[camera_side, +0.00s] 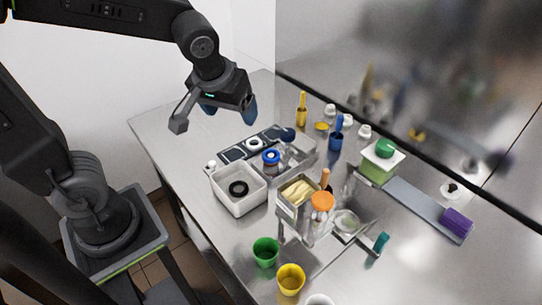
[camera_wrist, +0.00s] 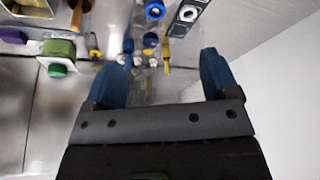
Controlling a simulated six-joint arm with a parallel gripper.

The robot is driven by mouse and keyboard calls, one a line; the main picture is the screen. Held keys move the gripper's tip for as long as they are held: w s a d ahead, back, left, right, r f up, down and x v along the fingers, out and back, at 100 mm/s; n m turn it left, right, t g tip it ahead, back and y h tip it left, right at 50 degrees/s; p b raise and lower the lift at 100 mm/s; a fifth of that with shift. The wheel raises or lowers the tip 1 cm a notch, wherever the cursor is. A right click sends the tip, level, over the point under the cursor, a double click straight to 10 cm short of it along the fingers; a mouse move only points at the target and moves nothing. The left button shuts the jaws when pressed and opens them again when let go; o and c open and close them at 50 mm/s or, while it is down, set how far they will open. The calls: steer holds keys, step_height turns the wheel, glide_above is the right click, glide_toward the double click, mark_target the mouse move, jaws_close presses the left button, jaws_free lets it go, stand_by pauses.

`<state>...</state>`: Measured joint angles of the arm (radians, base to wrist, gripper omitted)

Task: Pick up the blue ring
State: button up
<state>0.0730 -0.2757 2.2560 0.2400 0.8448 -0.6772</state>
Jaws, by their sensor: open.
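The blue ring (camera_side: 271,155) has a pale centre and sits among the containers near the middle of the table, just behind the white square tub. I cannot tell exactly what it rests on. In the wrist view a blue round thing with a pale centre (camera_wrist: 155,10), which looks like the ring, is at the top edge, partly cut off. My gripper (camera_side: 229,108) is open and empty, high above the back left of the table, up and to the left of the ring. Its two blue fingers (camera_wrist: 164,62) are spread wide in the wrist view.
A white tub (camera_side: 219,194) holding a black ring stands before the blue ring. A dark strip (camera_side: 230,156) with a white ring lies beside it. A metal tin, an orange-topped jar (camera_side: 323,203) and several bottles crowd the right. The table's left side is bare.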

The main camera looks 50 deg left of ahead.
steer(key=w+f+n+g+y, duration=0.1)
steer(key=w+f+n+y, duration=0.1)
steer(key=w+f+n, duration=0.5)
steer(key=m, duration=0.2)
glide_above(271, 156)
steer(key=s+d, duration=0.2)
step_height(271, 156, down, 10)
steer(key=shift+w+x, duration=0.2)
steer(key=shift+x, duration=2.45)
steer(key=shift+d, duration=0.15)
steer(key=c, duration=1.1)
steer(key=shift+o, duration=0.2)
steer(key=shift+r, duration=0.1)
